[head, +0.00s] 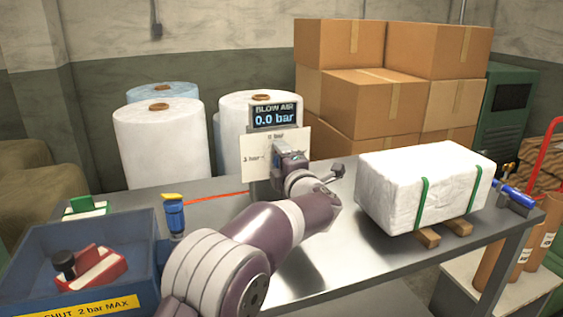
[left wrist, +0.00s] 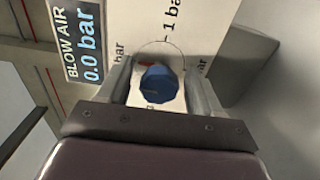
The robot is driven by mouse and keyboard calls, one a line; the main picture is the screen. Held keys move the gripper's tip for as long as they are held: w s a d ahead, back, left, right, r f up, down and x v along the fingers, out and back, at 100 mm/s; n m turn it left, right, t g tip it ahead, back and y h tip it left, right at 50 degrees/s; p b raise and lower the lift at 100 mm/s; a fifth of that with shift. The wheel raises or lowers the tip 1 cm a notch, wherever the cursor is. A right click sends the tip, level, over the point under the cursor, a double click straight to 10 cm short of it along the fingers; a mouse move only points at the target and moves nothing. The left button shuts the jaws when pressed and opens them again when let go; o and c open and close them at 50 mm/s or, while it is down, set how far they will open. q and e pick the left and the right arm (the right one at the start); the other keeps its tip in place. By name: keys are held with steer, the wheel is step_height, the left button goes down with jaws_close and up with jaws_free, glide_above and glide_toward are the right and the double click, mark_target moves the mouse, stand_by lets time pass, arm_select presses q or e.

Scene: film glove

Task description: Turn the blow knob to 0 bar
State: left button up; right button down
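The blow knob (left wrist: 158,84) is blue and faceted, in front of a white dial plate (left wrist: 205,25) with bar marks. In the head view the knob is hidden behind my left gripper (head: 283,152), but the plate (head: 258,160) shows. The BLOW AIR display (head: 275,117) reads 0.0 bar; it also shows in the left wrist view (left wrist: 84,48). In the left wrist view my left gripper (left wrist: 160,75) has one finger on each side of the knob, with narrow gaps visible, so it looks open around it. My right gripper is not in view.
A white wrapped block (head: 400,185) with green straps rests on wooden pieces at the table's right. A blue bin (head: 40,250) holding a red tool (head: 92,268) is at the left, beside a blue bottle-like item (head: 174,217). White rolls (head: 160,145) and cardboard boxes (head: 372,105) stand behind.

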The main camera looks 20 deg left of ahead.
arm_select(q)
steer(key=shift+s, duration=0.1)
steer(key=v, duration=1.2)
steer(key=shift+s+d, duration=0.2)
steer(key=shift+f, duration=0.1)
